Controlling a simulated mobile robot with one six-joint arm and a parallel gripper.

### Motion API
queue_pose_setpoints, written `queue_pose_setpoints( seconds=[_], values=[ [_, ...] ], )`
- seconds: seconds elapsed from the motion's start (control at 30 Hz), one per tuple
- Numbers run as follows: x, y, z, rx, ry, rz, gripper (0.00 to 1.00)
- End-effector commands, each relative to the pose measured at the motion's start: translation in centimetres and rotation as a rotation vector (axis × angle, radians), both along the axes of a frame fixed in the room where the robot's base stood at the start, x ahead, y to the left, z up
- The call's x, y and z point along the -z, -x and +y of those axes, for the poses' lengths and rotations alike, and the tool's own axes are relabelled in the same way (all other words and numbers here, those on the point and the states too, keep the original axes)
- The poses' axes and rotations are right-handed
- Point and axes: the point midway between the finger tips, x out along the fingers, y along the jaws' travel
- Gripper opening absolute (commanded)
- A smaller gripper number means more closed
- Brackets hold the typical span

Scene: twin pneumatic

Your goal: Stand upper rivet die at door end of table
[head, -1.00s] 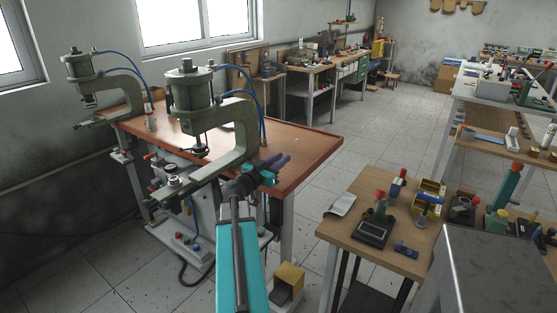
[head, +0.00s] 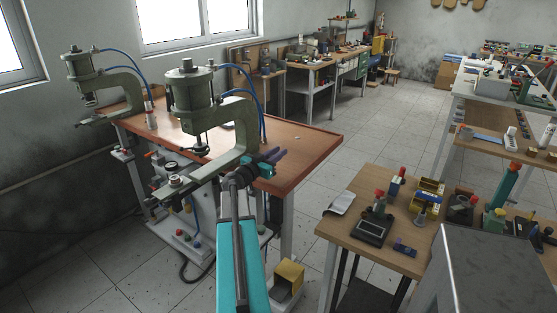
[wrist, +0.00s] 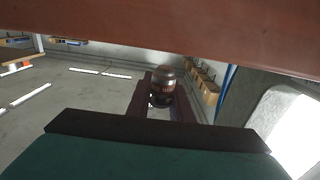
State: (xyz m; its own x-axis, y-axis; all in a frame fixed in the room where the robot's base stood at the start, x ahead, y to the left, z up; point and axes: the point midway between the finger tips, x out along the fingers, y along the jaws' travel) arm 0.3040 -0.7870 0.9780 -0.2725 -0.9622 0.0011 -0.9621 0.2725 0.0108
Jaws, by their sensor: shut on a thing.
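The upper rivet die (wrist: 163,86) shows in the wrist view as a small dark, shiny round piece between my fingers. My gripper (head: 276,156) is shut on it. The die cannot be made out in the head view. In the wrist view a broad reddish-brown band, apparently the table, crosses the top, apart from the die in the picture.
The front pneumatic press (head: 192,95) stands close to the left of my gripper, with a second press (head: 85,80) farther left. Blue hoses (head: 257,95) run behind the front press. The table's right part is mostly bare. A cluttered wooden bench (head: 345,225) stands at right.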

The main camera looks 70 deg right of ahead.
Motion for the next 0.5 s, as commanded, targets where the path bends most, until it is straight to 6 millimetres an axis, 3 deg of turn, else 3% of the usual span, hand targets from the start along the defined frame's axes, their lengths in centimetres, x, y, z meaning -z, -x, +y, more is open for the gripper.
queue_pose_setpoints(
  seconds=[0.5],
  values=[
    [3.2, 0.0, 0.0, 0.001, 0.000, 0.001, 0.00]
  ],
)
